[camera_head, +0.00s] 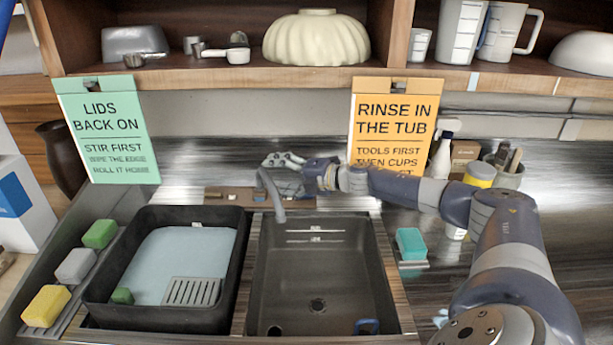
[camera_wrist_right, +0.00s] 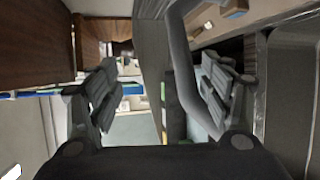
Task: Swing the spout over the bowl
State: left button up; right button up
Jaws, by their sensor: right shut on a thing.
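The spout (camera_head: 273,192) is a grey curved tube at the back left of the dark sink bowl (camera_head: 345,290). It rises near the divider between the bowl and the black tub (camera_head: 92,287). My right gripper (camera_head: 272,161) reaches in from the right at the spout's upper part and is shut on it. In the right wrist view the spout (camera_wrist_right: 181,75) passes between the fingers of my right gripper (camera_wrist_right: 160,85), close to the right finger. My left gripper is not in view.
The tub holds pale water and a grey grate (camera_head: 191,292). Sponges, green (camera_head: 100,233), grey (camera_head: 75,266) and yellow (camera_head: 46,306), lie at its left. A teal sponge (camera_head: 411,243) lies right of the sink. An orange sign (camera_head: 395,120) hangs behind my arm, below the shelf (camera_head: 200,72).

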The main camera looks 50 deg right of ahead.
jog(key=r, duration=0.2)
jog(key=shift+s+r, duration=0.2)
jog(key=shift+r, duration=0.1)
jog(key=shift+c, duration=0.3)
jog(key=shift+t, duration=0.3)
jog(key=s, duration=0.1)
jog(key=s+r+b, duration=0.1)
jog(key=s+b, duration=0.1)
jog(key=s, duration=0.1)
jog(key=shift+a+r, duration=0.2)
jog(key=shift+r, duration=0.1)
jog(key=shift+c, duration=1.4)
pick_arm(q)
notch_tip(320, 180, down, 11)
jog(key=b, duration=0.9)
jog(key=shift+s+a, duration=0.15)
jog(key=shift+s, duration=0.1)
pick_arm(e)
jog(key=s+d, duration=0.2)
jog(key=s, duration=0.1)
jog(key=s+d, duration=0.1)
jog(key=shift+s, duration=0.4)
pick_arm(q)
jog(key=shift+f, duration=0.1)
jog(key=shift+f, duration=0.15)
